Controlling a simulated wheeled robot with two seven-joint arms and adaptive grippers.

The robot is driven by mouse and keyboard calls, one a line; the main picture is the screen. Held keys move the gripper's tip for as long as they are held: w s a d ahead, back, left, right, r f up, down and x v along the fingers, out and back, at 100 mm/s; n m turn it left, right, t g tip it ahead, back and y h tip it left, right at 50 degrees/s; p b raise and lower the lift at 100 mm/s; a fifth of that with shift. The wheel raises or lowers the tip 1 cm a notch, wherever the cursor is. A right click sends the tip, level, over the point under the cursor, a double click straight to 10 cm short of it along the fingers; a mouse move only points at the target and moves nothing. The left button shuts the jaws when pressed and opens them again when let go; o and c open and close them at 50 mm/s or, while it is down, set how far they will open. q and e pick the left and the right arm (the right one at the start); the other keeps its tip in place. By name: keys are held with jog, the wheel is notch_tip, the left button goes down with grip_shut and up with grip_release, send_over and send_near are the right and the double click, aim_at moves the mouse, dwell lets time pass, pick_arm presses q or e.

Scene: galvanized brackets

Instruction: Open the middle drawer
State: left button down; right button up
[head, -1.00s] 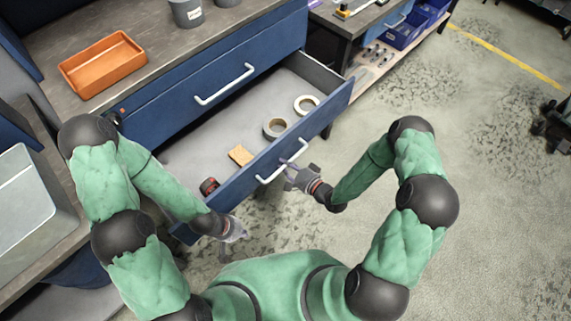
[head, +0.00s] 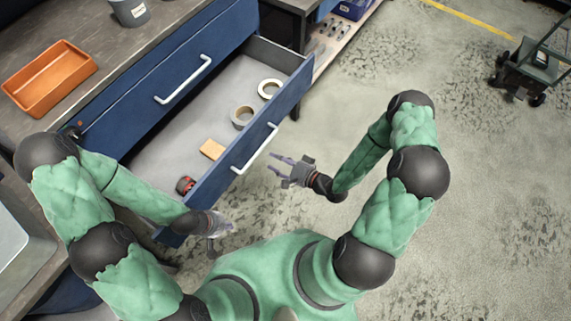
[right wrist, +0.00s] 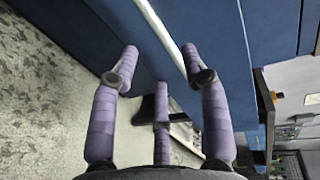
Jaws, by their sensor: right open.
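The open drawer (head: 222,192) sits below a closed blue drawer front (head: 150,100) and is pulled well out of the cabinet. Its white bar handle (head: 255,149) is on the blue front. My right gripper (head: 277,170) is open and empty, a short gap in front of that handle. In the right wrist view, the spread purple fingers (right wrist: 158,60) point at the blue front, and the white handle (right wrist: 161,28) lies beyond them with nothing between the fingers. My left gripper (head: 224,230) is near the drawer's near corner; its fingers are too small and unclear to judge.
The drawer holds two tape rolls (head: 242,117), a tan block (head: 212,149) and a small red-and-black item (head: 185,185). An orange tray (head: 50,75) and a grey cup (head: 131,12) stand on the worktop. The floor to the right is open, with a cart (head: 535,62) far off.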

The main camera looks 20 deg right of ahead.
jog(key=shift+v, duration=1.85)
